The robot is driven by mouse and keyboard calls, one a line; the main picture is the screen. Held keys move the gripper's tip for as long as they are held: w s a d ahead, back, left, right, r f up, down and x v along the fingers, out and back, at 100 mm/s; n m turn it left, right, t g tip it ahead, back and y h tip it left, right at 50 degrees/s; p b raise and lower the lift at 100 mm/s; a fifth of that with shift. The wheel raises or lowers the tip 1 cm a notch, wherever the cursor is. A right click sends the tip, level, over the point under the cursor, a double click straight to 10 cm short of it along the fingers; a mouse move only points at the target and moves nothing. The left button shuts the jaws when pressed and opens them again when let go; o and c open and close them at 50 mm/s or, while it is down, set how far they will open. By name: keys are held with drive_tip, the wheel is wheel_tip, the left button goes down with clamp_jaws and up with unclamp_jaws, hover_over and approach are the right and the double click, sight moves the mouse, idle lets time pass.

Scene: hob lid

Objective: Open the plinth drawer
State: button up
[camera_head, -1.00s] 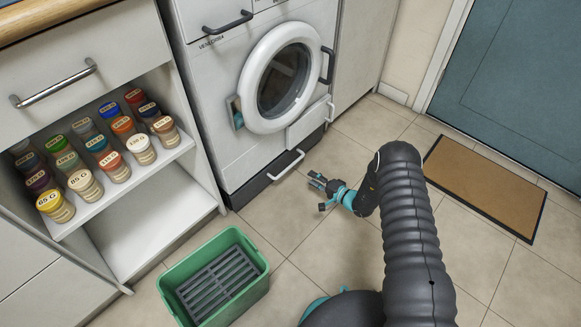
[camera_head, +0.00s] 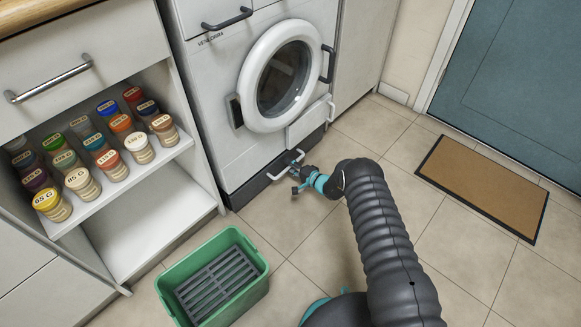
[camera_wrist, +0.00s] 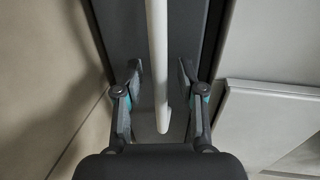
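The plinth drawer (camera_head: 246,187) is the dark strip at the floor under the white washing machine; it looks shut. Its pale bar handle (camera_head: 277,177) runs along the front and is partly hidden by my gripper (camera_head: 294,170). In the wrist view the handle (camera_wrist: 157,50) runs lengthwise down the middle, in front of the dark drawer front (camera_wrist: 190,35). There my gripper (camera_wrist: 160,75) is open, with one finger on each side of the bar. Gaps show between the bar and both fingers, so it is not clamped.
A green crate (camera_head: 262,285) with a grey rack stands on the tiles at front. An open shelf unit (camera_head: 160,215) with several labelled jars is at left. A brown doormat (camera_head: 485,190) lies at right by the teal door (camera_head: 520,90). Tiles between are clear.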

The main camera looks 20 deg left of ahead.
clamp_jaws()
